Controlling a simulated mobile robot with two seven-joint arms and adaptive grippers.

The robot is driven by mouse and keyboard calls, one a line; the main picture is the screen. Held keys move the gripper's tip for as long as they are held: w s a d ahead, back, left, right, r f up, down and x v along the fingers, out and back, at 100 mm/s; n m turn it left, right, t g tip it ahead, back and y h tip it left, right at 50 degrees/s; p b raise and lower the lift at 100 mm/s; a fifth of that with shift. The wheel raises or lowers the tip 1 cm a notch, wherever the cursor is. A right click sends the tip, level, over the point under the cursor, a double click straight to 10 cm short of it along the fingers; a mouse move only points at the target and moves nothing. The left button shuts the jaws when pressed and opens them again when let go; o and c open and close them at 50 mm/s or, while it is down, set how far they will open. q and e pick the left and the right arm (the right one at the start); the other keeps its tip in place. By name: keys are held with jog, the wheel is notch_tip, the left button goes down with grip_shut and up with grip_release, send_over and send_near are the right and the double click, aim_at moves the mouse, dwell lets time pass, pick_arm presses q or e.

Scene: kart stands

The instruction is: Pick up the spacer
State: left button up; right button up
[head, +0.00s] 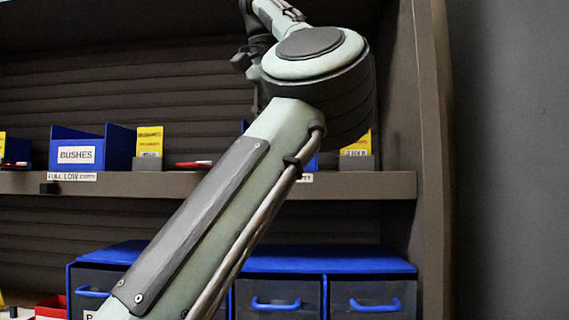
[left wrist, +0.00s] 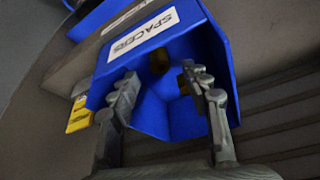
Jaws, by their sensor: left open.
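In the left wrist view a blue bin (left wrist: 218,45) carries a white label reading SPACERS. Two small dark yellow-brown pieces, which look like spacers, are inside it: one spacer (left wrist: 159,62) near the front wall and another (left wrist: 183,85) close to one fingertip, partly hidden by it. My left gripper (left wrist: 164,84) is open, its two fingers spread and pointing into the bin's opening, with nothing between them that I can see held. In the head view my left arm crosses the middle and hides part of the shelf; its fingers cannot be made out. My right gripper is not seen.
The shelf (head: 370,186) also holds a blue BUSHES bin (head: 115,148), yellow cards (head: 150,139) and a red item (head: 194,165). Below are blue-topped drawers (head: 276,296). An upright panel (head: 436,150) bounds the right. A yellow card (left wrist: 80,115) shows beside the spacer bin.

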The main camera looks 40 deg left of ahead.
pick_arm(q)
jog(key=x, duration=0.4)
jog(key=shift+f, duration=0.15)
jog(key=c, duration=1.1)
